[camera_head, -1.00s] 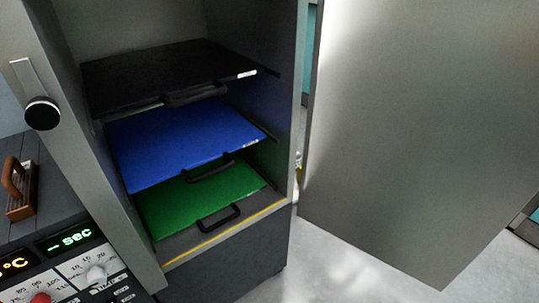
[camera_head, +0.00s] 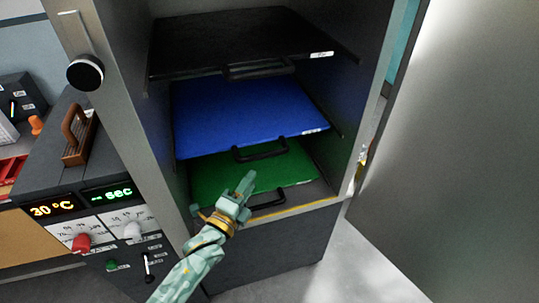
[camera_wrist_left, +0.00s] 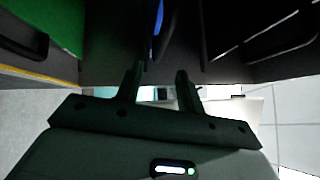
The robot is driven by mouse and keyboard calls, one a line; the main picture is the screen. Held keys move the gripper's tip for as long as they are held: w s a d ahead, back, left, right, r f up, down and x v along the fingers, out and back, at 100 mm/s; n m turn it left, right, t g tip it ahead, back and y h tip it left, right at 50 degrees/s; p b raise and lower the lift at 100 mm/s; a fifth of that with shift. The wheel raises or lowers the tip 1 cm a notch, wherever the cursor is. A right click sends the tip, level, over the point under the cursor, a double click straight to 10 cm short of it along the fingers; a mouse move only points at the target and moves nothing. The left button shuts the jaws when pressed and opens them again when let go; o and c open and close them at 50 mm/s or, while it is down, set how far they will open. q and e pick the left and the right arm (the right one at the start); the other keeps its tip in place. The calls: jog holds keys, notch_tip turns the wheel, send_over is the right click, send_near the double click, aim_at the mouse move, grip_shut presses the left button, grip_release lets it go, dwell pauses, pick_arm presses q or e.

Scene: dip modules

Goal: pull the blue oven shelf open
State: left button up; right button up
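The blue shelf (camera_head: 245,110) is the middle of three shelves inside the open oven, with a black handle (camera_head: 260,150) at its front edge. My left gripper (camera_head: 245,183) is in front of the oven, just below and left of that handle in the head view, over part of the green shelf. In the left wrist view my left gripper (camera_wrist_left: 158,74) has its two fingers apart with nothing between them. A thin strip of the blue shelf (camera_wrist_left: 157,22) shows beyond the fingers. My right gripper is not in view.
A black shelf (camera_head: 235,42) with a handle is above, and a green shelf (camera_head: 210,181) with a handle (camera_head: 268,201) below. The open oven door (camera_head: 460,150) stands at the right. A control panel (camera_head: 105,220) is at the left.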

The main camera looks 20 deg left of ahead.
aim_at(268, 155)
pick_arm(q)
jog(key=b+x, duration=0.2)
jog(key=x, duration=0.8)
jog(key=shift+w+d, duration=0.1)
jog(key=shift+w, duration=0.25)
grip_shut()
